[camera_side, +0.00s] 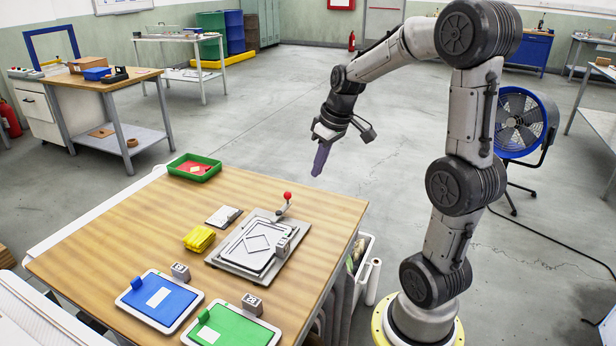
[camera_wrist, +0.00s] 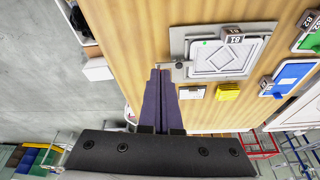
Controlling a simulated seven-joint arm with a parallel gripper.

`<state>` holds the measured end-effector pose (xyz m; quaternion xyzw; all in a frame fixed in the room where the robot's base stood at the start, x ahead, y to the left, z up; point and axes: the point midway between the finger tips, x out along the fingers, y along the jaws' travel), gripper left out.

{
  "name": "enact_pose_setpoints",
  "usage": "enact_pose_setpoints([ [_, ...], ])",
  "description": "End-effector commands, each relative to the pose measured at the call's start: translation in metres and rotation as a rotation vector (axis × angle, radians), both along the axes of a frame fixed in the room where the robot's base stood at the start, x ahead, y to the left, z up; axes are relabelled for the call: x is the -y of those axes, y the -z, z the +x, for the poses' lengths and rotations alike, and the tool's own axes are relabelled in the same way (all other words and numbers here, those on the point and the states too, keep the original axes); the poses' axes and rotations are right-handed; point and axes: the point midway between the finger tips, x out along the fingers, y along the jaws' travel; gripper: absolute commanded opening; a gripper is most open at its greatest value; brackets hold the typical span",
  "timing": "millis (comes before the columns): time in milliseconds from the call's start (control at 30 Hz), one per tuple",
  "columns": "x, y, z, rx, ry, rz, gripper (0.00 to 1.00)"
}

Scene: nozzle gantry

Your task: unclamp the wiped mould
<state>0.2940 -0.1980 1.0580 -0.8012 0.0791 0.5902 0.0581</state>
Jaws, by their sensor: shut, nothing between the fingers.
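The mould (camera_side: 254,243) is a pale, flat plate with a raised frame and a diamond outline, lying on a grey base plate (camera_side: 228,264) on the wooden table. It also shows in the wrist view (camera_wrist: 222,58). A clamp lever with a red knob (camera_side: 287,195) stands at the plate's far edge, knob up. I cannot tell how firmly the clamp presses. My gripper (camera_side: 317,174) is shut and empty, its purple fingers pointing down, above and beyond the table's right edge. In the wrist view the fingertips (camera_wrist: 160,70) partly overlap the clamp area.
A numbered block (camera_side: 283,247) stands on the mould's right side. A yellow stack (camera_side: 199,239) and a small white-topped pad (camera_side: 223,216) lie left of it. Blue (camera_side: 160,299) and green (camera_side: 232,328) trays lie in front; a green bin (camera_side: 194,168) stands behind.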

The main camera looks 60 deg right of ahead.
Motion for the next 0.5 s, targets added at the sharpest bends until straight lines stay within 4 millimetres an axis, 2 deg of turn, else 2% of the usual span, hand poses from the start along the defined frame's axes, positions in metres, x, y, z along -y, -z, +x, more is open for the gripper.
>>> enact_pose_setpoints([
  [500, 0.005, 0.091, 0.03, -0.004, -0.002, 0.002, 0.0],
])
